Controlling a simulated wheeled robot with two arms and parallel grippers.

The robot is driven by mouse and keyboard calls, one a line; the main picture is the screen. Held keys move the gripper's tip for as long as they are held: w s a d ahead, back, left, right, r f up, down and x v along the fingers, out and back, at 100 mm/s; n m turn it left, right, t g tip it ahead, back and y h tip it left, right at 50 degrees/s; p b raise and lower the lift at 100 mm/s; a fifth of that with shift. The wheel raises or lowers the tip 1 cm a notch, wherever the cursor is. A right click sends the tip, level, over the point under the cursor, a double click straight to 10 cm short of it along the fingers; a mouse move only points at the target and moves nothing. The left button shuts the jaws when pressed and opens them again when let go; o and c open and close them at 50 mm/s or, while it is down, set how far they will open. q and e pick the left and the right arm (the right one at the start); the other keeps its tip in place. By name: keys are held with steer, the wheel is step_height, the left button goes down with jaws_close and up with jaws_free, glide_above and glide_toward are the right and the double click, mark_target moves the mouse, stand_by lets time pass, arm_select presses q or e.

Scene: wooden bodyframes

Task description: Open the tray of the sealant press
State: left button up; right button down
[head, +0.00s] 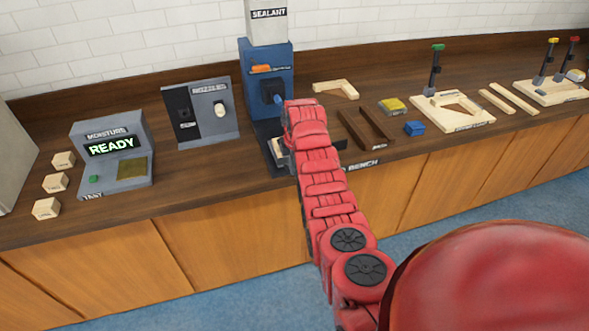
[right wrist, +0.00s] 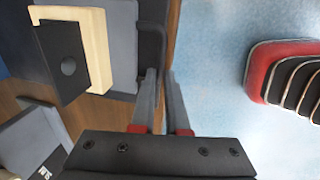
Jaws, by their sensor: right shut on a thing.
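The sealant press (head: 266,72) is a blue machine with a white top marked SEALANT, standing at the back of the bench. Its low front part is partly hidden behind my right arm in the head view. In the right wrist view, the grey tray (right wrist: 122,40) carries a cream wooden piece (right wrist: 98,50), partly covered by a black block with a round knob. A dark handle (right wrist: 152,45) runs along the tray's outer edge. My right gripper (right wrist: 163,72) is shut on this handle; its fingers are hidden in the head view. My left gripper is not in view.
Left of the press are a grey panel (head: 203,110), a moisture tester (head: 112,150) showing READY and small wooden blocks (head: 56,182). To the right are dark wood strips (head: 366,130), a blue block (head: 414,128) and clamp fixtures (head: 455,112). Floor before the bench is free.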

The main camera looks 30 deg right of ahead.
steer(key=c, duration=1.2)
jaws_free()
steer(key=shift+r, duration=0.1)
steer(key=shift+r, duration=0.25)
steer(key=s+r+p, duration=0.2)
steer(key=s+r, duration=0.1)
steer(key=r, duration=1.3)
steer(key=shift+s+a+r, duration=0.15)
steer(key=shift+s+a, duration=0.05)
steer(key=shift+a, duration=0.2)
